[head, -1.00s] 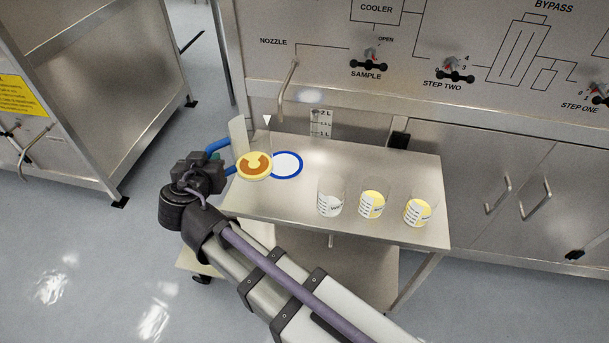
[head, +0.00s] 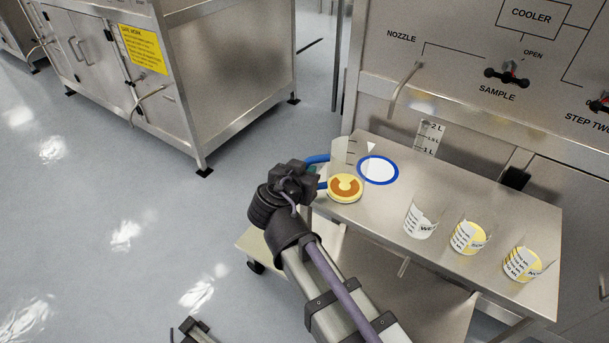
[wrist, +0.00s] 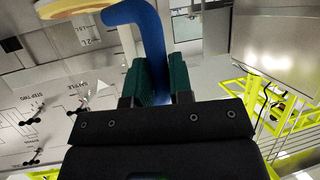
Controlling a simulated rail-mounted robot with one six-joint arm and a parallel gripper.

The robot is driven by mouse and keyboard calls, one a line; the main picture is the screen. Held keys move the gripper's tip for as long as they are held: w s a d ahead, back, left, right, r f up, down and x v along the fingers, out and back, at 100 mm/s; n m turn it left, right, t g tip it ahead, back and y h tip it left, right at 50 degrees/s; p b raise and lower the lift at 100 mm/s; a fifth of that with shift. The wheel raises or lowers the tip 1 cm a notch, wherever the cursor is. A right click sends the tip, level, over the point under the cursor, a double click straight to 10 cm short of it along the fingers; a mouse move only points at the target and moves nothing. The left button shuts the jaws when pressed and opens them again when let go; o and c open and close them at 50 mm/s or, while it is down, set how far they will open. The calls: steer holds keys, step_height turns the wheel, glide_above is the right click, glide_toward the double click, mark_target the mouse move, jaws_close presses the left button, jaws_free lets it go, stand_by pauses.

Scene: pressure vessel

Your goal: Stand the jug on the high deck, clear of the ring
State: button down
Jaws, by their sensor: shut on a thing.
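The jug (head: 345,188) is clear, with a blue handle and a yellow-and-brown round patch showing at its bottom. In the head view it appears over the left end of the high deck (head: 395,205), the trolley's top. It looks close to upright. I cannot tell whether its base touches the deck. The ring (head: 361,178), blue around a white disc, lies on the deck just right of the jug, whose side slightly overlaps it in the picture. My gripper (head: 318,172) is left of the jug, shut on the blue handle (wrist: 152,45), which shows between green finger pads in the wrist view.
Three labelled beakers stand right on the deck: a white one (head: 420,222) and two yellowish ones (head: 468,238) (head: 521,264). A panel with a nozzle (head: 403,82) and a litre scale (head: 427,138) rise behind. A lower shelf (head: 425,300) lies below. Middle deck is clear.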

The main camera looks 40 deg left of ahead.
steer(key=c, duration=1)
jaws_free()
steer(key=shift+r+p, duration=0.25)
steer(key=shift+p, duration=0.1)
steer(key=p+v, duration=0.4)
steer(key=v, duration=0.8)
steer(key=shift+f, duration=0.1)
